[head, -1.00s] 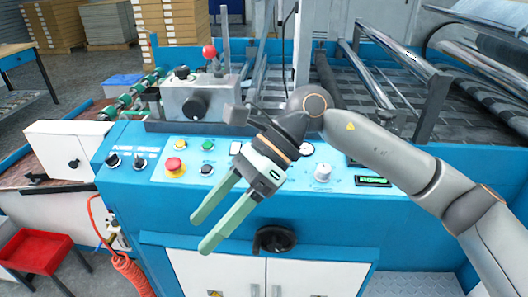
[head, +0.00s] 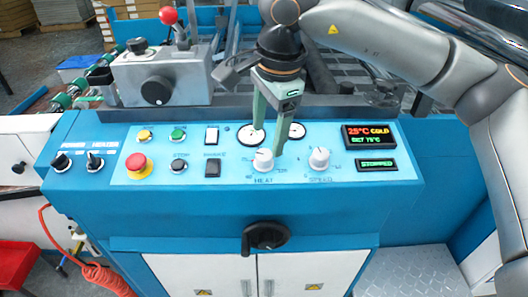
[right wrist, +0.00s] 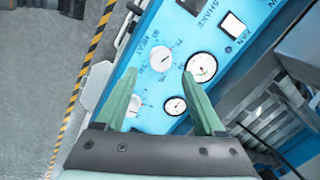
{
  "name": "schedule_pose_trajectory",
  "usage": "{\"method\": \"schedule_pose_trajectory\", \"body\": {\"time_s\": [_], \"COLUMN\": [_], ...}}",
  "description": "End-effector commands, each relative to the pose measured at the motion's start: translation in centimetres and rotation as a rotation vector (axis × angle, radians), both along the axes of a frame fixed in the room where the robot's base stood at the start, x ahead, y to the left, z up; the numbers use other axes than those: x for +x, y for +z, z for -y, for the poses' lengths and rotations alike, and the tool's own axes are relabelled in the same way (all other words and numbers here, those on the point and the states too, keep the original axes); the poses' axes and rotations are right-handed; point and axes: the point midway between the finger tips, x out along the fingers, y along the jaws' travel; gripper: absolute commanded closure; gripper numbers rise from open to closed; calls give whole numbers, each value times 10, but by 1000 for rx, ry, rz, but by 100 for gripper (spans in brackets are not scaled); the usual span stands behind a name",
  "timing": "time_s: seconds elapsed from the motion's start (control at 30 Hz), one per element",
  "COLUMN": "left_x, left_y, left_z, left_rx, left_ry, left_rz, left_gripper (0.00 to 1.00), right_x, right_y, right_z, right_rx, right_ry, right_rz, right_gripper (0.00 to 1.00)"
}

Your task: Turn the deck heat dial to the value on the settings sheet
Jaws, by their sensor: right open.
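The heat dial (head: 263,159) is a white knob on the light blue control panel, with HEAT printed below it. It also shows in the right wrist view (right wrist: 160,57), between and just beyond the fingertips. My right gripper (head: 268,142) is open and empty, its green fingers pointing down over the panel just behind the dial. In the right wrist view the fingers (right wrist: 160,75) are apart with nothing between them. One finger partly covers the gauges behind. Which mark the dial points to is too small to read. I see no settings sheet and no left gripper.
The white speed dial (head: 319,159) sits close to the right of the heat dial. A red emergency button (head: 138,165), several small buttons and a temperature display (head: 369,136) showing 25°C COLD share the panel. A black handle (head: 267,236) sticks out below.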

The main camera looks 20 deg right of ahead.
Motion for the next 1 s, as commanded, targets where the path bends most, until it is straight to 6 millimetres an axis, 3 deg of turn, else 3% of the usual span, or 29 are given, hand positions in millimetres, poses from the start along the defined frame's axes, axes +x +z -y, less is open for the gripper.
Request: {"method": "schedule_pose_trajectory", "body": {"time_s": [0.1, 0.3, 0.73, 1.0], "left_x": [0, 1, 4, 5], "left_y": [-2, -1, 1, 1], "left_z": [0, -2, -3, -3], "left_rx": [1, 2, 2, 3], "left_ry": [0, 3, 4, 4], "left_rz": [1, 6, 13, 14], "left_gripper": [50, 50, 50, 50], "right_x": [4, 9, 11, 11], "right_y": [-25, -51, -61, -60], "right_z": [-1, -2, -3, -3], "right_rx": [1, 2, 2, 2], "right_ry": [-1, 0, 0, 0], "right_rz": [-3, -1, 0, 0], "right_gripper": [30, 30, 30, 60]}}
